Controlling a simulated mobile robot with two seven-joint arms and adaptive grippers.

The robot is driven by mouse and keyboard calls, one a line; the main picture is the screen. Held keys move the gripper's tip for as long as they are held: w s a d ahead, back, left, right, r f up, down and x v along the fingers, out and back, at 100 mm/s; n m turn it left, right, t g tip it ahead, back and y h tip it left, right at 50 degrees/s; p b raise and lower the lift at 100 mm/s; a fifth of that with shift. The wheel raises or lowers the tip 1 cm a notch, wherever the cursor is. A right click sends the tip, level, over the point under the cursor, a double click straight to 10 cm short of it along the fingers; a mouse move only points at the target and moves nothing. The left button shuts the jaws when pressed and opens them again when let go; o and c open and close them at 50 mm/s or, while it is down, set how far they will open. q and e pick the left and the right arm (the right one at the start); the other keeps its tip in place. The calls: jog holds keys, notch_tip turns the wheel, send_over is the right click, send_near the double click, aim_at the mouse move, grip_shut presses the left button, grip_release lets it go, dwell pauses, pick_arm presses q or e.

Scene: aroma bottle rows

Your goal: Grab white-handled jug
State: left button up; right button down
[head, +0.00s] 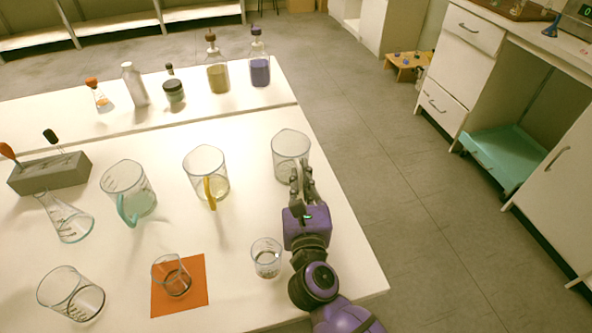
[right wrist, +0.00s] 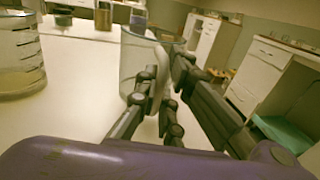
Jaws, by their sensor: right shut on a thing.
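The clear glass jug (head: 290,144) stands upright near the right edge of the white table. It also shows in the right wrist view (right wrist: 130,62), in front of the fingers. My right gripper (head: 298,176) is at the jug's near side, shut on its handle. My left gripper is not in view.
A yellow-handled jug (head: 205,168) and a teal-handled jug (head: 128,180) stand to the left. A small beaker (head: 266,262) stands near my right arm. Another beaker (head: 172,282) sits on an orange mat (head: 195,300). Several bottles stand behind. The floor right of the table is clear.

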aim_at(300, 172)
jog(key=shift+r, duration=0.2)
jog(key=shift+r+p, duration=0.4)
jog(key=shift+r, duration=0.35)
jog(key=shift+r+p, duration=0.35)
jog(key=shift+r, duration=0.55)
jog(key=s+d+r+p, duration=0.1)
jog(key=s+d+r, duration=0.1)
jog(key=s+r, duration=0.2)
jog(key=s+d+r+p, duration=0.1)
jog(key=s+d+r, duration=0.2)
jog(key=s+r, duration=0.2)
jog(key=shift+s+d+r, duration=0.15)
jog(key=shift+s+d, duration=0.15)
jog(key=shift+s, duration=1.55)
